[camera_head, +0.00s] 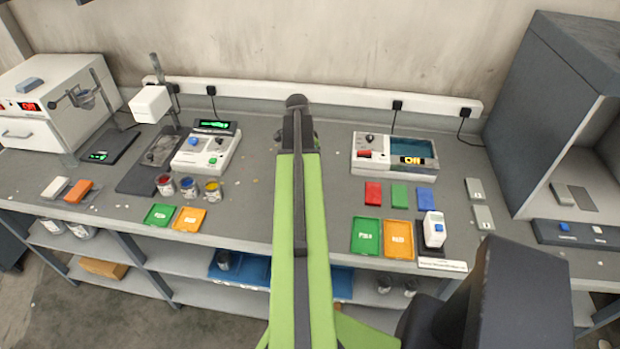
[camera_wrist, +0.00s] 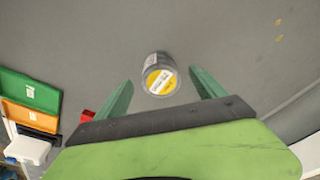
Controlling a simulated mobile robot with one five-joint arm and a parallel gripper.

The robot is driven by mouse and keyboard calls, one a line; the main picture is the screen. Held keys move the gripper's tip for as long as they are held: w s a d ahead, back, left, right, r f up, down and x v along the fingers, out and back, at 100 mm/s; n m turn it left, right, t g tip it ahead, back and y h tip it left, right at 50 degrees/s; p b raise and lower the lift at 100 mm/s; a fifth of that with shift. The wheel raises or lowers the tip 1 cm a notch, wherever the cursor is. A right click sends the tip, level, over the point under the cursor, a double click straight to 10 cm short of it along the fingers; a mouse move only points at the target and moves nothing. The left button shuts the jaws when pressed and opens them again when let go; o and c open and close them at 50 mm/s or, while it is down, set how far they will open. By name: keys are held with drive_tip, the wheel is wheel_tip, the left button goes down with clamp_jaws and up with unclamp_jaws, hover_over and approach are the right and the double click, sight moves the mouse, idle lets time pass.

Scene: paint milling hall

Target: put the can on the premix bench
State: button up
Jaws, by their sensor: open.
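The can (camera_wrist: 160,75) shows in the wrist view as a small grey tin with a yellow and white label on the face towards me. It is on a grey surface. My gripper (camera_wrist: 161,88) is open, with one green finger on each side of the can and a visible gap to both. In the head view my arm reaches over a long grey bench (camera_head: 255,160), and this can and my fingertips are hidden behind it. No sign that I can read marks which part is the premix bench.
In the head view, three open paint cans (camera_head: 189,187) stand left of my arm. A green tray (camera_head: 366,236), an orange tray (camera_head: 398,239) and a white device (camera_head: 434,230) sit at the right front. A grey cabinet (camera_head: 535,110) closes the right end.

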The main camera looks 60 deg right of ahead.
drive_tip(key=f+b, duration=0.3)
drive_tip(key=d+f+b, duration=0.1)
drive_tip(key=f, duration=0.1)
drive_tip(key=shift+s+f+b, duration=0.1)
drive_tip(key=shift+s+b, duration=0.2)
drive_tip(key=shift+b, duration=0.1)
drive_tip(key=shift+r, duration=0.2)
drive_tip(key=shift+c, duration=0.3)
clamp_jaws()
drive_tip(key=shift+r+p, duration=0.15)
drive_tip(key=shift+p, duration=0.15)
